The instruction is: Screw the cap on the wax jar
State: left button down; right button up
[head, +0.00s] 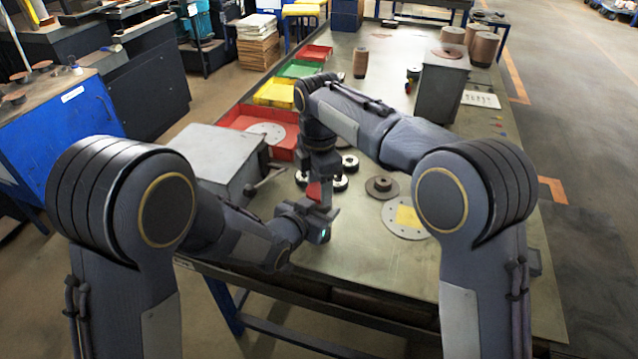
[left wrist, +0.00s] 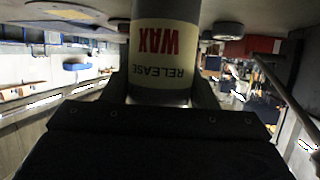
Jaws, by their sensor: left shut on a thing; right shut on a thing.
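The wax jar (left wrist: 165,45) is a grey cylinder with a cream label reading RELEASE WAX, upside down in the left wrist view. My left gripper (head: 324,212) is shut around it and holds it above the table. In the head view, a small part of the jar (head: 327,192) shows between my two grippers, with a red patch beside it. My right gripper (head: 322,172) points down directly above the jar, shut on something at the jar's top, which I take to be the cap. The cap itself is hidden by the fingers, so I cannot tell how it is seated.
A grey box (head: 215,155) with a lever stands left of my grippers. Red, green and yellow trays line the left edge. The table's front right is clear.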

jog(key=m, duration=0.3)
jog(key=shift+w, duration=0.1)
jog(key=o, duration=1.1)
jog(key=shift+r, duration=2.3)
jog(key=shift+c, duration=0.5)
